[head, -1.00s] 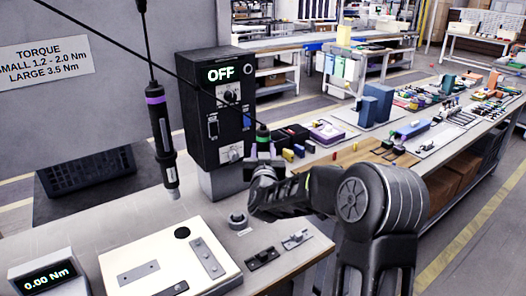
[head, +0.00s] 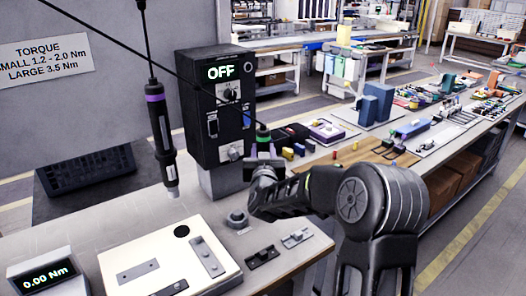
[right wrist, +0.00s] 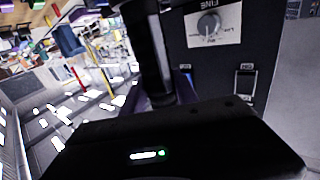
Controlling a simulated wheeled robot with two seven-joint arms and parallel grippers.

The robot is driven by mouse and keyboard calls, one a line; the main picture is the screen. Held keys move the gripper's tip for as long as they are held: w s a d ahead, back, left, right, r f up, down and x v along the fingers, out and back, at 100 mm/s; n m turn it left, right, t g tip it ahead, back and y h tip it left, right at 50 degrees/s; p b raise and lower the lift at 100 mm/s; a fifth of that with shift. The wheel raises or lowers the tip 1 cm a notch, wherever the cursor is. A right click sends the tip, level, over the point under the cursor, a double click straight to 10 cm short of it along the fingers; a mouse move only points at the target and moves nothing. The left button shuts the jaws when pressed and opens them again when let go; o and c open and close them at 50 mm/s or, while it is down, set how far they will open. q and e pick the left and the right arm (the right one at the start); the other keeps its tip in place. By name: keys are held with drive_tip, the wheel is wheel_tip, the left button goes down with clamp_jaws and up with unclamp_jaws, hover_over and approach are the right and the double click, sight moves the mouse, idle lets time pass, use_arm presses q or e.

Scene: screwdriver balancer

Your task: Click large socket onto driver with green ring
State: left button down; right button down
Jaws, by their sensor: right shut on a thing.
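The driver with the green ring (head: 263,134) stands roughly upright in front of the control box in the head view. My right gripper (head: 264,160) is shut on it below the ring, and the gripper hides its lower part. In the right wrist view a dark upright cylinder (right wrist: 153,55), likely this driver's body, rises beyond my dark gripper housing. A round grey piece (head: 237,219) sits on the table below my right gripper; I cannot tell whether it is the large socket. My left gripper is not in view.
A driver with a purple ring (head: 161,130) hangs from a cable at left. The black control box (head: 216,110) reads OFF. A white board (head: 165,255), a torque display (head: 45,277) and small black fixtures (head: 262,258) lie in front. A cluttered bench stretches away right.

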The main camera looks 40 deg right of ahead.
sight(264, 130)
drive_tip(key=shift+s+d+f+b, duration=0.1)
drive_tip(key=shift+s+f+b, duration=0.05)
drive_tip(key=shift+f+b, duration=0.15)
idle(0.5)
drive_tip(key=shift+r, duration=0.1)
drive_tip(key=shift+r+p, duration=0.55)
drive_tip(key=shift+p, duration=0.05)
drive_tip(key=shift+r+p, duration=1.85)
drive_tip(key=shift+r, duration=1.35)
drive_tip(key=shift+f, duration=0.15)
